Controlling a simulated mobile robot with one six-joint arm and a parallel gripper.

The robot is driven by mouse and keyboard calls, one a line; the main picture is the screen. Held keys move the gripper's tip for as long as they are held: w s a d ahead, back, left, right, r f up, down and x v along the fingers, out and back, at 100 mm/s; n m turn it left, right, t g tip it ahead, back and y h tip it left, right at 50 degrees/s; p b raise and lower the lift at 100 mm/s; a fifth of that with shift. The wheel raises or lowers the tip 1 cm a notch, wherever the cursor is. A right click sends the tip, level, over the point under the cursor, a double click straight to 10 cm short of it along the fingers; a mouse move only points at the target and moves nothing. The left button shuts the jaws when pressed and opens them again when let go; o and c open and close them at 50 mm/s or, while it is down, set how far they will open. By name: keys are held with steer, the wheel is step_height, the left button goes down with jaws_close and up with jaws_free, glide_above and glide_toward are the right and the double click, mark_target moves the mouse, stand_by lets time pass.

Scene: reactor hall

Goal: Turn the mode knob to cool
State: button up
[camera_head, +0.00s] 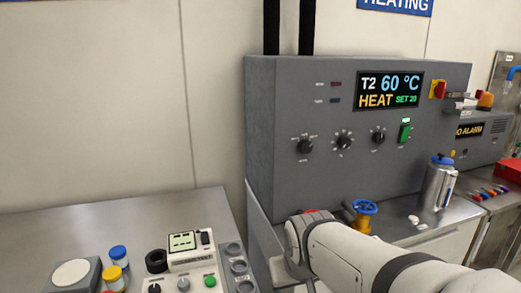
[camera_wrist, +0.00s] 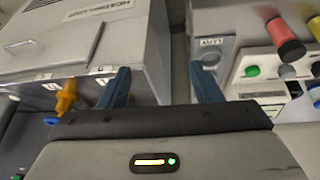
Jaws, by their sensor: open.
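The grey heating unit (camera_head: 263,140) stands at the back with a display (camera_head: 388,90) reading T2 60 °C, HEAT, SET 20. Its front has three black knobs in a row: left (camera_head: 305,146), middle (camera_head: 343,142) and right (camera_head: 378,137). Their labels are too small to read, so I cannot tell which is the mode knob. In the wrist view, my gripper (camera_wrist: 160,88) is open, its two blue fingers apart with nothing between them. It is away from the knobs, which I cannot make out in that view. My gripper's fingers are not clear in the head view.
A blue valve wheel (camera_head: 364,207) stands below the knobs, near my arm. A metal canister (camera_head: 438,183) is right of it. The left bench holds a white tester (camera_head: 192,259) and capped jars (camera_head: 118,256). A green-lit switch (camera_head: 404,131) is right of the knobs.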

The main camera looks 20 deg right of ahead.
steer(key=w+d+r+m+t+h, duration=0.1)
steer(key=w+d+r+t, duration=0.2)
steer(key=w+d, duration=0.3)
steer(key=w+d+r+t+h, duration=0.1)
steer(key=w+d+r+t, duration=0.25)
steer(key=w, duration=0.35)
steer(key=n+t+y, duration=0.2)
steer(key=n+t, duration=0.1)
steer(key=t, duration=0.4)
glide_toward(307, 148)
steer(key=w, duration=0.2)
steer(key=shift+m, duration=0.3)
steer(key=w, duration=0.6)
steer(key=shift+w+d+p, duration=0.3)
steer(key=shift+d, duration=0.05)
steer(key=shift+c, duration=0.4)
